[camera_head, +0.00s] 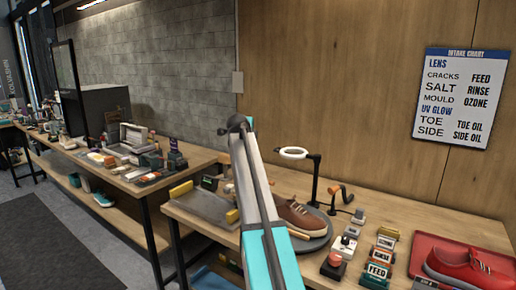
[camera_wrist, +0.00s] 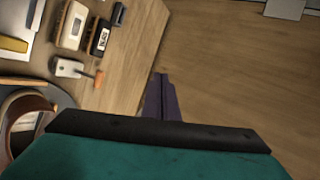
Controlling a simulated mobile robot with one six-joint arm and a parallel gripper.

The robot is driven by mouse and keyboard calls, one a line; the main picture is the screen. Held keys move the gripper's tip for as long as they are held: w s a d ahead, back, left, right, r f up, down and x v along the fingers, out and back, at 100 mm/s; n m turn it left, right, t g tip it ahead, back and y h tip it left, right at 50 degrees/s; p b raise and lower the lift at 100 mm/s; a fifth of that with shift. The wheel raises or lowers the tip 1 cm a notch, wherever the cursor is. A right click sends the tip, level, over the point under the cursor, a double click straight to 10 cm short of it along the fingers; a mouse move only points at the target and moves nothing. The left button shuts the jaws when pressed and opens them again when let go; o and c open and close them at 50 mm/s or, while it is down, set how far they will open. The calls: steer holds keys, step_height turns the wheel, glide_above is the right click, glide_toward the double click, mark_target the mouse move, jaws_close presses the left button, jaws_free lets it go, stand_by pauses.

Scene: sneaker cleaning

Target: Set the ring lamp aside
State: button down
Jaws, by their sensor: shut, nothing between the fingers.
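The ring lamp has a glowing white ring (camera_head: 293,153) on a dark upright stand (camera_head: 315,180). It stands at the back of the right workbench in the head view, behind a brown sneaker (camera_head: 298,214), and its base is partly hidden. I cannot make the lamp out in the wrist view. My gripper (camera_wrist: 161,82) shows in the wrist view as dark, closed fingers with nothing between them, above a plain wooden surface. In the head view my arm crosses the middle of the scene, and I cannot see the fingers there.
The sneaker rests on a round grey plate (camera_head: 322,243). An orange-tipped curved tool (camera_head: 341,192) stands right of the lamp. Labelled blocks, including FEED (camera_head: 377,270), lie to the right, beside a red tray (camera_head: 425,245) with a red shoe. An intake chart (camera_head: 462,98) hangs behind.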

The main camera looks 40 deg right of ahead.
steer(key=shift+s+a+r, duration=0.15)
steer(key=shift+a+r, duration=0.3)
steer(key=shift+a, duration=0.3)
steer(key=shift+r, duration=0.1)
